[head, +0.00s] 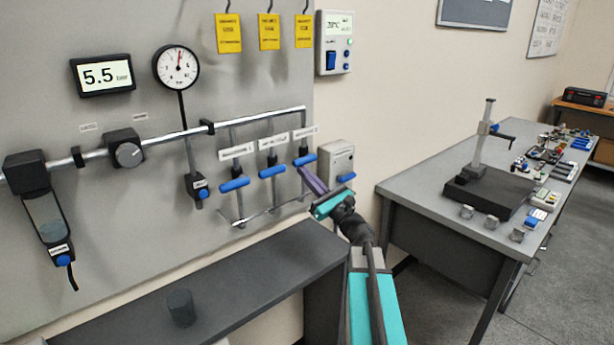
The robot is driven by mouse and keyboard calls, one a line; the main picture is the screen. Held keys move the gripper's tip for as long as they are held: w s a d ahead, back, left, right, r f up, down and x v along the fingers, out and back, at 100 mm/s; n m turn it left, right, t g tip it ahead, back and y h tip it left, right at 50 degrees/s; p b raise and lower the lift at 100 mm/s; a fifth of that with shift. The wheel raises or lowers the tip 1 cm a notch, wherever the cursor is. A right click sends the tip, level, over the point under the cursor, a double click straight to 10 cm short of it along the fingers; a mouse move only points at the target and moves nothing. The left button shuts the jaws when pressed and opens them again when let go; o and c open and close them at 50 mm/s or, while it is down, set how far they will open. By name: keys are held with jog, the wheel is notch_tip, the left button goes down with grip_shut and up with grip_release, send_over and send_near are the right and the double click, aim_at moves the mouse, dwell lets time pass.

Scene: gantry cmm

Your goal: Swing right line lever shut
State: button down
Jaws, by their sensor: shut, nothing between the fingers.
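Three blue line levers sit on vertical branch pipes under white labels on the grey wall panel. The right line lever (304,160) is the highest in the picture and lies roughly crosswise to its pipe. The middle lever (271,172) and left lever (234,185) lie at a similar angle. My gripper (304,171), with purple fingers and a teal body, reaches up from the lower right. Its fingers are together and empty, with the tips just below the right lever. I cannot tell whether they touch it. The gripper hides the lower part of the right branch pipe.
A grey box with a blue handle (346,178) is close to the right of my gripper. A work table (420,195) with a stand is at right. Yellow tags (269,32) hang above.

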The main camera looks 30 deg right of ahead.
aim_at(305, 195)
jog(key=shift+f, duration=0.15)
jog(key=f+b, duration=0.4)
jog(key=shift+w+f, duration=0.1)
jog(key=shift+w, duration=0.3)
jog(key=b+v, duration=0.1)
jog(key=v, duration=0.8)
jog(key=shift+s+a, duration=0.15)
jog(key=shift+s, duration=0.35)
